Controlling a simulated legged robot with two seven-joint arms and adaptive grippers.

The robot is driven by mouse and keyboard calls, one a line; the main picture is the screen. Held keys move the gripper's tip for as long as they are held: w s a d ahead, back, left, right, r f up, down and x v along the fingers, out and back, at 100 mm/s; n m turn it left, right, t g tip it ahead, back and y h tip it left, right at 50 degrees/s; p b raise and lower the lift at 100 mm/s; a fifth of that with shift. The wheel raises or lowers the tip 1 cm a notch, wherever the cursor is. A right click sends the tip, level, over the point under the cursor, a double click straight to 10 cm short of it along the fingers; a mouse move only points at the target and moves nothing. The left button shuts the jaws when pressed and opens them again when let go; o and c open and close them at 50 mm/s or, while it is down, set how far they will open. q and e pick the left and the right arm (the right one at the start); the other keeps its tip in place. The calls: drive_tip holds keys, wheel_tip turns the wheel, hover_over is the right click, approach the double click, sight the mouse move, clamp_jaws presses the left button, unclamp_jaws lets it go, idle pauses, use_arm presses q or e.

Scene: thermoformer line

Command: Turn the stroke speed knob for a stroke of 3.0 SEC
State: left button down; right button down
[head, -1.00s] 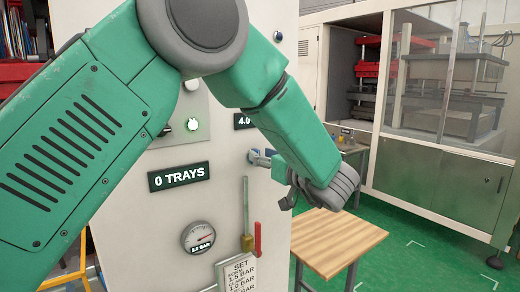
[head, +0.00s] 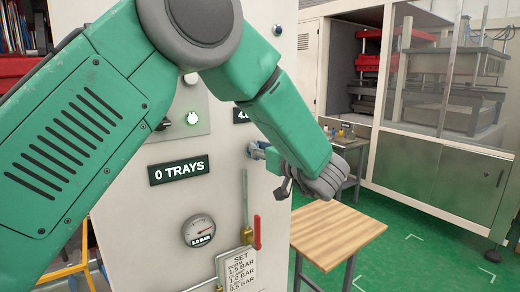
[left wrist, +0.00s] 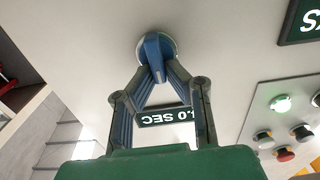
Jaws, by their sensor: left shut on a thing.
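The stroke speed knob (left wrist: 154,50) is blue, on a round pale base on the cabinet face, in the left wrist view. My left gripper (left wrist: 157,72) has its two fingers closed on the knob's sides. In the head view the left gripper (head: 260,152) reaches the cabinet's right part, and the arm covers much of the panel. The stroke display (head: 241,116) starts with 4.0 in the head view, with the rest behind my arm. In the left wrist view the display (left wrist: 170,116) is upside down, partly behind the fingers, with "0 SEC" legible. My right gripper is not in view.
A trays display (head: 179,171) reads 0 TRAYS, above a pressure gauge (head: 199,230). A red-handled lever (head: 257,232) and a SET plate (head: 240,265) sit below the gripper. A lit green button (head: 193,118) is left of the arm. A wooden table (head: 335,232) stands right.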

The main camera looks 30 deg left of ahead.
use_arm(q)
drive_tip(key=n+b, duration=0.4)
drive_tip(key=f+n+b, duration=0.1)
drive_tip(key=n+b, duration=0.2)
drive_tip(key=b, duration=0.2)
drive_tip(key=s+n+b, duration=0.1)
drive_tip(key=n+b, duration=0.3)
drive_tip(key=b, duration=0.1)
drive_tip(key=shift+s+a+f+n, duration=0.1)
drive_tip(key=shift+a+f+n, duration=0.05)
drive_tip(key=shift+a+n, duration=0.15)
drive_tip(key=shift+n+b, duration=0.8)
drive_tip(key=shift+b, duration=0.2)
drive_tip(key=c, duration=1.6)
unclamp_jaws()
